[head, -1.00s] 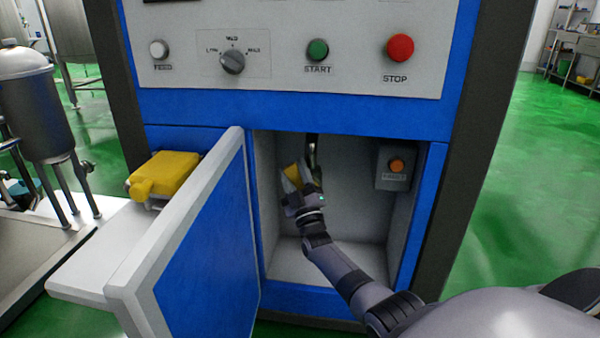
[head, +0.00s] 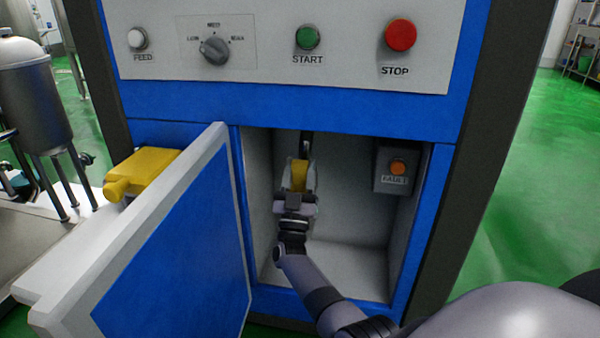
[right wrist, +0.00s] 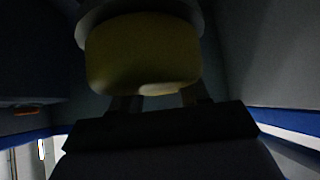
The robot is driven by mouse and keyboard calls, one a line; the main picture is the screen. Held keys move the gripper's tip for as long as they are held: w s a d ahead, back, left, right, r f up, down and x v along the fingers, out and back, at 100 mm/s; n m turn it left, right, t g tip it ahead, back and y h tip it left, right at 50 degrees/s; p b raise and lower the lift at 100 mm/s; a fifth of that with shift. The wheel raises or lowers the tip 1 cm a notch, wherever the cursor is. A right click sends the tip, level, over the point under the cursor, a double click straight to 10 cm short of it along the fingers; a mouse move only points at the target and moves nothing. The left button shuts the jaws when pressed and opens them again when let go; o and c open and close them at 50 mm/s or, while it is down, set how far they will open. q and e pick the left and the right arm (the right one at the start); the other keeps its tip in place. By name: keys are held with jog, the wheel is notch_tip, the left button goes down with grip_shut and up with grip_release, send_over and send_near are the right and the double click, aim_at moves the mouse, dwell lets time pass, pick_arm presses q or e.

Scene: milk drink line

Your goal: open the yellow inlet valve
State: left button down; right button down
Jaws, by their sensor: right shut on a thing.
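The yellow inlet valve handle (head: 299,175) is inside the open compartment of the blue machine, below a dark vertical pipe (head: 306,143). My right gripper (head: 298,182) is shut on the handle, with a finger on each side of it. In the right wrist view the yellow handle (right wrist: 143,55) fills the top middle, in front of the fingers, and the picture is dark. The handle points down toward the gripper, roughly in line with the pipe. My left gripper is not in view.
The blue door (head: 180,235) stands open at the left of the compartment. A grey box with an orange fault button (head: 397,168) is on the right inner wall. Above is a panel with a red stop button (head: 400,35). A yellow object (head: 140,172) sits on the left ledge.

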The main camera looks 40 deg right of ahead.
jog(key=shift+s+m+g+h, duration=0.1)
jog(key=shift+m+g+h, duration=0.3)
jog(key=shift+m+g, duration=0.15)
jog(key=shift+d+g, duration=0.1)
jog(key=shift+g, duration=0.15)
jog(key=c, duration=0.6)
grip_release()
jog(key=shift+c, duration=0.2)
